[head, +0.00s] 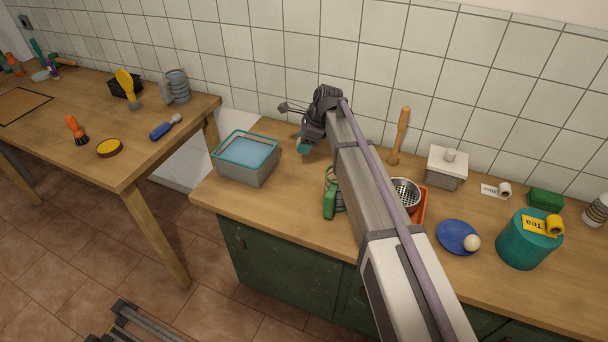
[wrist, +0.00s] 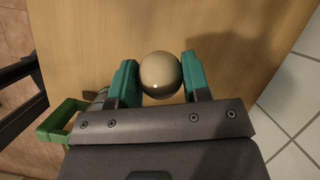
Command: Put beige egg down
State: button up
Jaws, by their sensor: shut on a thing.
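The beige egg (wrist: 160,75) sits between the two teal fingers of my gripper (wrist: 155,78) in the wrist view, with bare wood beyond it. My gripper is shut on it. In the head view my gripper (head: 304,147) is over the back of the counter, right of the grey basin, with its teal fingertips pointing down. The egg cannot be made out there. How far it is above the wood is hard to tell.
A grey basin of water (head: 244,176) stands left of my gripper. A mug with a green handle (head: 329,204) is in front, partly behind my arm. A pale ball (head: 472,242) is on a blue plate (head: 452,233) at right.

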aim_at(299, 174)
jog(key=shift+f+b, duration=5.3)
jog(key=shift+f, duration=0.05)
jog(key=o, duration=0.6)
jog(key=shift+r, duration=0.15)
jog(key=shift+r+p, duration=0.35)
jog(key=shift+p, duration=0.1)
jog(key=p+v, duration=1)
jog(key=v, duration=0.1)
jog(key=shift+d+r+p, duration=0.1)
jog(key=shift+r+p, duration=0.2)
jog(key=shift+p, duration=0.05)
